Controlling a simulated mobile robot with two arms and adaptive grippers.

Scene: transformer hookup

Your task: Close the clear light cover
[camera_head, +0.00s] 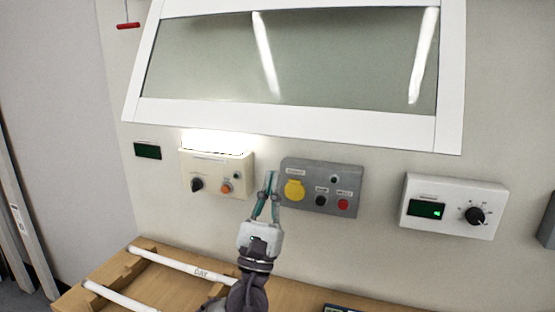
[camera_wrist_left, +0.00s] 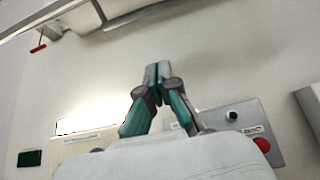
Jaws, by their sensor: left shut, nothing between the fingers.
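A bright white light (camera_head: 216,142) glows on the wall just above the cream control box (camera_head: 215,174). It also shows in the left wrist view (camera_wrist_left: 88,118). Any clear cover on it is lost in the glare, so I cannot tell whether it is open or shut. My left gripper (camera_head: 270,174) points up in front of the wall, between the cream box and the grey control box (camera_head: 322,172), right of and below the light. Its fingers are together and empty, as the left wrist view (camera_wrist_left: 157,72) shows too. My right gripper is not in view.
A large white-framed glass pane (camera_head: 330,60) is above the boxes. A white box with a dial (camera_head: 453,205) is at the right, and a small dark green display (camera_head: 147,151) at the left. Below is a wooden rack (camera_head: 150,275) with white tubes (camera_head: 178,263).

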